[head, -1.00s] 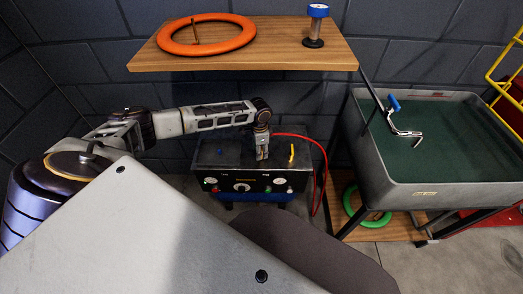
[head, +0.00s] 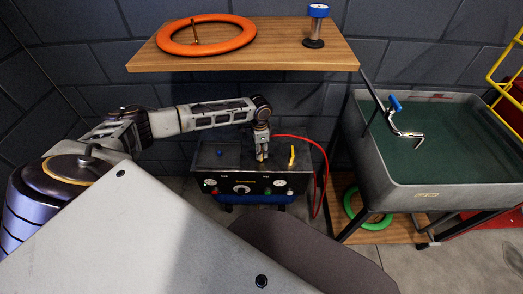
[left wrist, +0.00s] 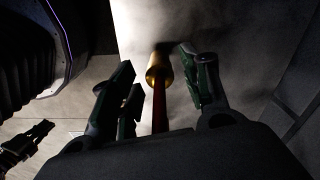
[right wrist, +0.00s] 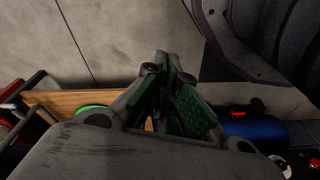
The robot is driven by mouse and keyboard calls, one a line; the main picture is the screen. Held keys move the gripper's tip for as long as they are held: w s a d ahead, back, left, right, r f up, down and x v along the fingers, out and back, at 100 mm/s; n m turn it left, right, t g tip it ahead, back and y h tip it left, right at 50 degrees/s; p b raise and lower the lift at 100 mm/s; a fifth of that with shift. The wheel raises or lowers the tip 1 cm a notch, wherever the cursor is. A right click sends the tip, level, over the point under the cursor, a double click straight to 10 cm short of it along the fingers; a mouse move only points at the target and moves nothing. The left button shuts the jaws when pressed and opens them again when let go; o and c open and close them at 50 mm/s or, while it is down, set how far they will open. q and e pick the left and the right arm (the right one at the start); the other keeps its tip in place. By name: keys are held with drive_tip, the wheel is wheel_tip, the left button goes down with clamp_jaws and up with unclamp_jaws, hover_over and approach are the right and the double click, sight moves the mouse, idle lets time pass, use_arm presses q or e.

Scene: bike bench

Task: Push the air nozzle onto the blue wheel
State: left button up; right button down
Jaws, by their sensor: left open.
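My left gripper (head: 262,156) is over the top of the dark compressor box (head: 232,158) in the head view. In the left wrist view its fingers (left wrist: 160,78) stand apart, one on each side of a brass nozzle (left wrist: 156,66) on a red hose. A gap shows between nozzle and fingers. The red hose (head: 325,170) loops from behind the gripper down the right side of the compressor. I see no blue wheel; an orange ring (head: 245,38) with a small valve lies on the wooden shelf. My right gripper (right wrist: 166,62) has its fingertips together and looks empty.
A blue-topped stand (head: 318,12) is at the right of the shelf (head: 290,60). A yellow piece (head: 292,155) stands on the compressor.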

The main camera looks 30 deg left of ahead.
use_arm(q)
drive_tip(key=shift+w+r+p, duration=0.1)
drive_tip(key=shift+r+p, duration=0.45)
drive_tip(key=shift+r, duration=1.2)
wheel_tip(320, 180, up, 9)
drive_tip(key=p, duration=0.1)
drive_tip(key=shift+f+p, duration=0.2)
drive_tip(key=shift+p, duration=0.15)
use_arm(e)
drive_tip(key=s+d+f, duration=0.2)
drive_tip(key=d+f, duration=0.1)
drive_tip(key=f, duration=0.5)
drive_tip(key=shift+s+t, duration=0.2)
drive_tip(key=shift+t, duration=0.1)
use_arm(q)
drive_tip(key=shift+d, duration=0.15)
use_arm(e)
drive_tip(key=shift+a, duration=0.1)
